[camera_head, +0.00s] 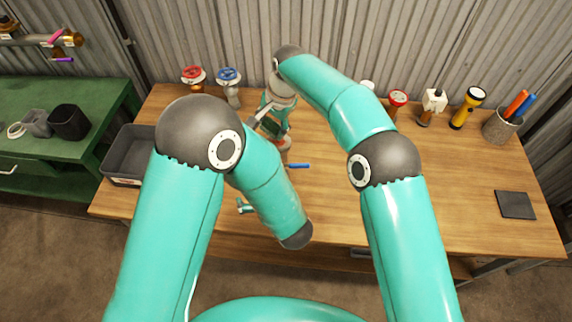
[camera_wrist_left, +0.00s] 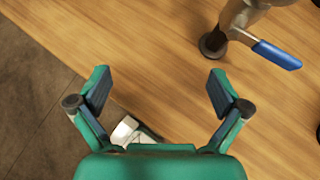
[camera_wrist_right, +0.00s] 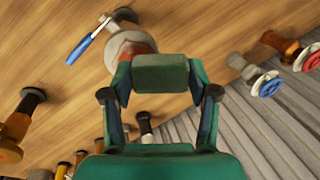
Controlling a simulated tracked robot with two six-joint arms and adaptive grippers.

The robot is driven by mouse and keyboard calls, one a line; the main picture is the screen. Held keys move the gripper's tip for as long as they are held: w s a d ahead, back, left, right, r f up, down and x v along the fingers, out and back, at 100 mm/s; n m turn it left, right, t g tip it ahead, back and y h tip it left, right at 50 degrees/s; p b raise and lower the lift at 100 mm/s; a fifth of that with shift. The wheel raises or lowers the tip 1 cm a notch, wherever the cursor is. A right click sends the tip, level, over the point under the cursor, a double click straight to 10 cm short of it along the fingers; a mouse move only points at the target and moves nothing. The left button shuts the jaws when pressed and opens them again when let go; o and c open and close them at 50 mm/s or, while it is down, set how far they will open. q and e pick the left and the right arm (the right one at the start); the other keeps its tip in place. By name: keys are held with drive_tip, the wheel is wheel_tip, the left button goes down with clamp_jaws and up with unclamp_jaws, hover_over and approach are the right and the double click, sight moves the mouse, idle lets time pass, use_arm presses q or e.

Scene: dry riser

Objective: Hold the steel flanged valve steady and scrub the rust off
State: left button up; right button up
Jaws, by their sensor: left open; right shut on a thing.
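The steel flanged valve has a blue lever and shows in the left wrist view (camera_wrist_left: 243,18) at the upper right. In the right wrist view its round grey flange (camera_wrist_right: 118,52) has a reddish-brown patch beside my right gripper (camera_wrist_right: 160,78). That gripper is shut on a dark green block (camera_wrist_right: 160,72), which looks like a scrub pad; I cannot tell whether it touches the valve. In the head view the right gripper (camera_head: 271,124) is over the valve, mostly hiding it. My left gripper (camera_wrist_left: 160,87) is open and empty above the table's front edge, apart from the valve.
On the wooden table (camera_head: 430,185) stand a red-wheel valve (camera_head: 193,77), a blue-wheel valve (camera_head: 229,82), a yellow flashlight (camera_head: 467,106), a pen cup (camera_head: 500,128) and a dark pad (camera_head: 515,204). A grey bin (camera_head: 124,165) is at left. A white object (camera_wrist_left: 130,131) is partly hidden below my left gripper.

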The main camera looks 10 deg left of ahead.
sight(279, 143)
use_arm(q)
drive_tip(key=w+d+r+m+t+h, duration=0.2)
drive_tip(key=w+d+r+m+t, duration=0.1)
drive_tip(key=w+d+r+t, duration=0.3)
drive_tip(key=shift+g, duration=0.6)
drive_tip(key=x, duration=1)
drive_tip(key=shift+w+a, duration=0.3)
drive_tip(key=shift+a, duration=0.05)
drive_tip(key=c, duration=1.9)
